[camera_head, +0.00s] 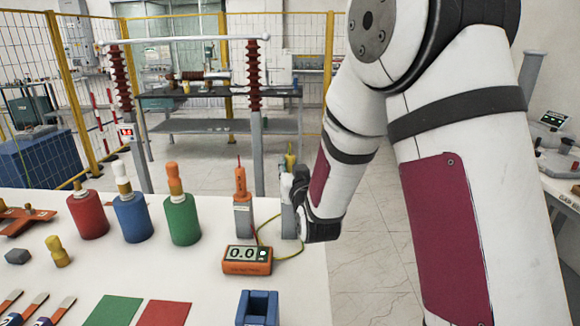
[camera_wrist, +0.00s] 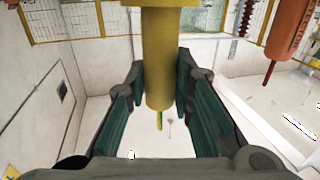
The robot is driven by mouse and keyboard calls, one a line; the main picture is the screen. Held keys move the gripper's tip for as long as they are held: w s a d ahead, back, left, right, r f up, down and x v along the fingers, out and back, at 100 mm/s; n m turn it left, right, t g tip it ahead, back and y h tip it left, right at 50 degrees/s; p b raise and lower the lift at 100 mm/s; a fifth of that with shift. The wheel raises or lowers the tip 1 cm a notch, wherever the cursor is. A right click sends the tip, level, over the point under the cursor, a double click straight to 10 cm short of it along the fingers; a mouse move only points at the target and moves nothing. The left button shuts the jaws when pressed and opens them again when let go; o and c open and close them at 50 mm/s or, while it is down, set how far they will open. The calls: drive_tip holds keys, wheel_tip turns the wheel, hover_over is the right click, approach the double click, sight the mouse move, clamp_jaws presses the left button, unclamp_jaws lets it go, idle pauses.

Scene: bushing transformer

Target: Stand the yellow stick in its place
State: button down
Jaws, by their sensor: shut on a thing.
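The yellow stick (camera_head: 290,161) is upright at the right end of the white table, its thin tip pointing up in the head view. My gripper (camera_head: 296,186) is shut around it from the right and covers its middle. In the wrist view the thick yellow body of the stick (camera_wrist: 160,60) stands between the two dark green finger pads of my gripper (camera_wrist: 160,112). A grey holder (camera_head: 289,223) stands directly below the gripper. Whether the stick's lower end sits in that holder is hidden. An orange stick (camera_head: 240,183) stands in a matching grey holder (camera_head: 243,221) to the left.
An orange meter (camera_head: 247,260) reading 0.0 lies in front of the holders, with a yellow wire (camera_head: 287,255) beside it. Red (camera_head: 88,214), blue (camera_head: 132,217) and green (camera_head: 182,219) bushings stand to the left.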

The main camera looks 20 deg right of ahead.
drive_tip(key=shift+f+b, duration=0.3)
idle(0.4)
drive_tip(key=c, duration=1.3)
unclamp_jaws()
drive_tip(key=shift+s, duration=0.1)
